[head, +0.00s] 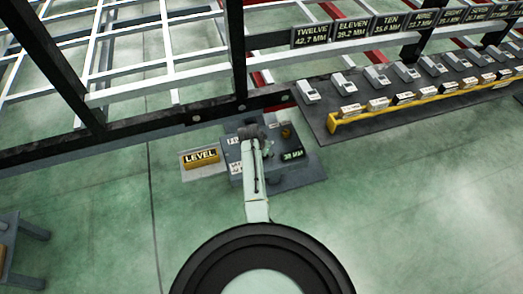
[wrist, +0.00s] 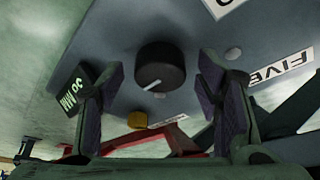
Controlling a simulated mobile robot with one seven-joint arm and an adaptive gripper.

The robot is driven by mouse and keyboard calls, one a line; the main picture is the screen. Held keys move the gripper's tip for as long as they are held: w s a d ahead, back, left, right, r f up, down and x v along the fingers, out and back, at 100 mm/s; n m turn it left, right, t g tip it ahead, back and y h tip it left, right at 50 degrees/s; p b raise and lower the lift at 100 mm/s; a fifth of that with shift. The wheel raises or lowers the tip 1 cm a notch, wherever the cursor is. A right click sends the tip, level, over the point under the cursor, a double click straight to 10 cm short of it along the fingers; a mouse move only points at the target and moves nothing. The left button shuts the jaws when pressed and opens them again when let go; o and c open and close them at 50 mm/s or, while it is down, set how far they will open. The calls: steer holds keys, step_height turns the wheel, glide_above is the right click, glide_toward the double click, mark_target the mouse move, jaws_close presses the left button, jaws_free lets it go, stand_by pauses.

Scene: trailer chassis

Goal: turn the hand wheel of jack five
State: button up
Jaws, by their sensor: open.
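The hand wheel of jack five (wrist: 160,67) is a round black knob with a white pointer line, on a grey panel (wrist: 205,35) in the wrist view. A white "FIVE" label (wrist: 278,68) is on the panel to the right. My gripper (wrist: 162,80) is open, its two dark-padded fingers apart, with the wheel between and beyond them; contact cannot be told. A green-lettered MM readout (wrist: 72,92) is at the left. In the head view my gripper (head: 250,138) is over the jack unit (head: 290,177), and my arm hides the wheel.
A yellow "LEVEL" sign (head: 201,156) stands left of the unit. The dark chassis beam (head: 150,131) runs behind it. A bench (head: 400,92) with several devices and a yellow rail is at right. A blue-grey table (head: 22,228) is at lower left. The green floor between is clear.

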steer(key=v, duration=1.2)
steer(key=shift+w, duration=0.1)
